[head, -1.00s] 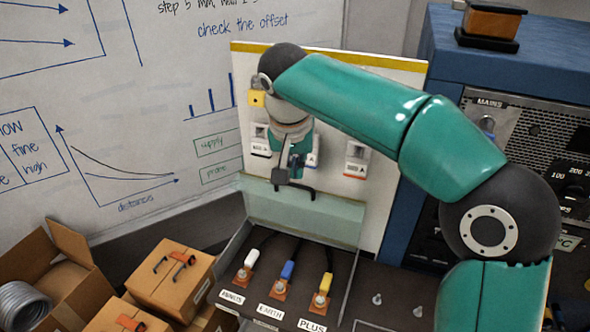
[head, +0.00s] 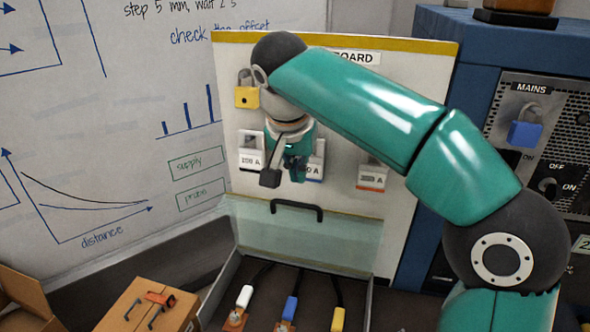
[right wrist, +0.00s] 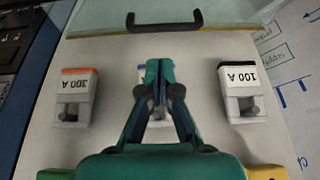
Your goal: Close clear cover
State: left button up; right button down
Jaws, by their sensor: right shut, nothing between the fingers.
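The clear cover (head: 345,246) is a see-through greenish panel that stands raised at the back of the dark terminal box (head: 232,272), in front of the white board. Its black handle (head: 297,208) is at its top edge. It also shows at the top of the right wrist view, handle (right wrist: 164,25) included. My right gripper (head: 297,172) is in front of the board, above the handle and apart from it. Its fingers (right wrist: 160,66) are shut and empty in the right wrist view. My left gripper is not in view.
White, blue and yellow cable plugs (head: 289,308) sit in the box. Modules (head: 373,174) and a yellow padlock (head: 246,92) are on the board (head: 420,75). A blue cabinet (head: 475,45) stands right; a cardboard box (head: 150,308) lies lower left.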

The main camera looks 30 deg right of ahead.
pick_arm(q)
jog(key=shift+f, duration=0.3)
pick_arm(e)
send_over(300, 215)
notch_tip(300, 215, down, 7)
jog(key=shift+w+d+r, duration=0.1)
jog(key=shift+r, duration=0.05)
